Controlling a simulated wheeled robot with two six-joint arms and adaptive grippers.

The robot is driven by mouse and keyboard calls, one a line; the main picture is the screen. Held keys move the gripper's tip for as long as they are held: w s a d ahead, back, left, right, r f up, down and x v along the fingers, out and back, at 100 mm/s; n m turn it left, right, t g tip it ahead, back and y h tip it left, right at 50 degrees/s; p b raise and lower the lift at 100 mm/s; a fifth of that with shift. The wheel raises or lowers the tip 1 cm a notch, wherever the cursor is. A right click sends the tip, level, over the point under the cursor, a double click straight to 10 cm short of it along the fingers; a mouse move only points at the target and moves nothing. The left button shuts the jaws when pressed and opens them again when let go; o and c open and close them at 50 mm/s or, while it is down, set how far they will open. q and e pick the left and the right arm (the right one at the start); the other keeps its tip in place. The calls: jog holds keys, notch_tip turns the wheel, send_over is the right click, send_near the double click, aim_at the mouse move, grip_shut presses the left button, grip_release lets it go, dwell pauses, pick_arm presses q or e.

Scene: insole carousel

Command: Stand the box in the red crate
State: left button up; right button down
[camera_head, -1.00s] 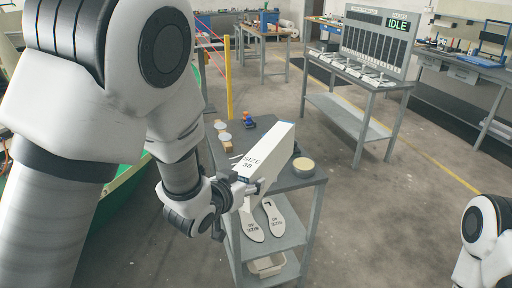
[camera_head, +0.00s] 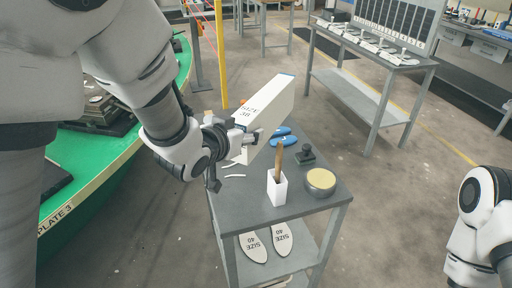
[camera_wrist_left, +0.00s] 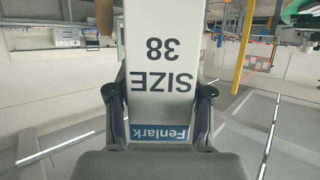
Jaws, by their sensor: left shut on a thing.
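The box is a long white carton (camera_head: 265,103) marked SIZE 38, seen in the head view above the far part of a small grey table. My left gripper (camera_head: 249,137) is shut on the near end of the box and holds it in the air, tilted. In the left wrist view the box (camera_wrist_left: 160,55) fills the middle between the two fingers, with its blue Fenlark label (camera_wrist_left: 160,132) near the gripper. My right arm shows at the right edge, but its gripper is out of view. I see no red crate in these frames.
A green carousel (camera_head: 110,160) stands left.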

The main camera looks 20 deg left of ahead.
pick_arm(q)
jog(key=f, duration=1.7)
jog(key=shift+s+d, duration=0.1)
jog(key=shift+s, duration=0.3)
jog(key=shift+w+f, duration=0.15)
jog(key=shift+f, duration=0.15)
jog(key=o, duration=1.2)
jog(key=shift+f, duration=0.1)
jog(key=shift+o, duration=0.2)
